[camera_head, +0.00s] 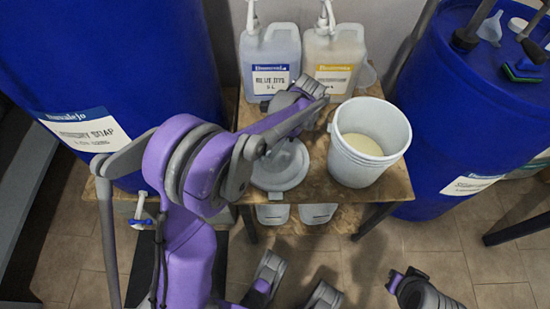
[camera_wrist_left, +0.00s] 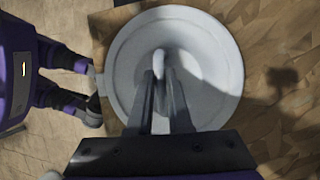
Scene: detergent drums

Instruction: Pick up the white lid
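The round white lid (camera_head: 280,172) lies flat on the wooden table, left of the white bucket. It fills the middle of the left wrist view (camera_wrist_left: 222,60), with a raised handle (camera_wrist_left: 159,62) at its centre. My left gripper (camera_wrist_left: 163,78) is over the lid, its two dark fingers close together with a narrow gap, tips at the handle. I cannot tell whether they press on it. In the head view my left arm covers part of the lid. Dark grey and purple parts of mine show low in the head view; my right gripper is not clear among them.
The white bucket (camera_head: 343,172) with pale contents stands right of the lid. Two pump jugs (camera_head: 270,60) (camera_head: 333,60) stand behind. Large blue drums (camera_head: 110,50) (camera_head: 455,110) flank the wooden table (camera_head: 375,192). Tiled floor (camera_head: 450,260) lies in front.

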